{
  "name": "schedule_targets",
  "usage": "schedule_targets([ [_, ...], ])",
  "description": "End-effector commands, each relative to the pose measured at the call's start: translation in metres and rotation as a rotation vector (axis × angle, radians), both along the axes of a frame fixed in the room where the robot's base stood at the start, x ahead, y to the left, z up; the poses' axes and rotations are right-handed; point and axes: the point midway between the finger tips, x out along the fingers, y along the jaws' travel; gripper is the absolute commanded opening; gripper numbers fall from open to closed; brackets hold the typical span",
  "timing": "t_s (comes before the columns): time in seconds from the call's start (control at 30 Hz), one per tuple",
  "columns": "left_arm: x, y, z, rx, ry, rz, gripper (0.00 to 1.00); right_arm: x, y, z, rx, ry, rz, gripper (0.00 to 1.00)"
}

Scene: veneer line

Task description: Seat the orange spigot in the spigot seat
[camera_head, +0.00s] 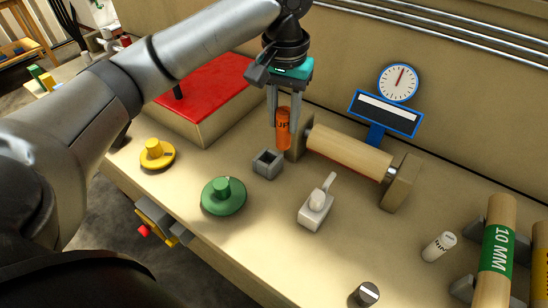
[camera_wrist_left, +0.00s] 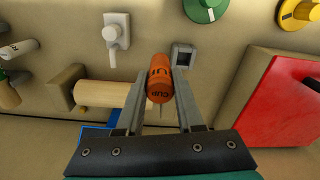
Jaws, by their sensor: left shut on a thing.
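The orange spigot (camera_head: 283,130) is a small cylinder with dark lettering, held upright between the fingers of my left gripper (camera_head: 287,112). In the left wrist view the orange spigot (camera_wrist_left: 159,78) sits between the two fingertips of the left gripper (camera_wrist_left: 159,85). The spigot seat looks to be the small grey square socket (camera_head: 268,163) on the bench, with a dark opening on top. It also shows in the left wrist view (camera_wrist_left: 183,55), beside the right fingertip. In the head view the spigot is above and to the right of the socket, apart from it. My right gripper is not in view.
A wooden roller (camera_head: 348,152) in end blocks stands just right of the spigot. A red-topped box (camera_head: 205,95) is at the left. A green knob (camera_head: 223,194), a yellow knob (camera_head: 156,153) and a white lever (camera_head: 317,205) surround the socket. A dial gauge (camera_head: 398,82) stands behind.

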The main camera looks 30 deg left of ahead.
Motion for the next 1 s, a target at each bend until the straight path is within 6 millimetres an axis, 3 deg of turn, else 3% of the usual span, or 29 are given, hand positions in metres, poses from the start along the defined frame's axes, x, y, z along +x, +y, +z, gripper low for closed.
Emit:
schedule_targets([
  [0.03, 0.01, 0.012, 0.018, -0.002, 0.002, 0.023, 0.0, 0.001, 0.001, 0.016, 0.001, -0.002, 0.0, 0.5],
  [0.2, 0.031, 0.044, 0.041, -0.005, 0.013, 0.062, 0.0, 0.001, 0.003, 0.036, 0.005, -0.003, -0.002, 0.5],
  [0.37, 0.039, 0.061, 0.051, -0.009, 0.023, 0.079, 0.0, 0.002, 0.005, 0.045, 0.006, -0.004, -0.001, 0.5],
  [0.47, 0.04, 0.066, 0.046, -0.01, 0.028, 0.083, 0.0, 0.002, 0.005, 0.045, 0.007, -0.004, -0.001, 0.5],
  [0.57, 0.04, 0.067, 0.028, -0.007, 0.031, 0.084, 0.0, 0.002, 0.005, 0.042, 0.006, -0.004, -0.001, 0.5],
  [1.0, 0.04, 0.067, -0.085, -0.008, 0.029, 0.083, 0.0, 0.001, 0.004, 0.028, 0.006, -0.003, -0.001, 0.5],
])
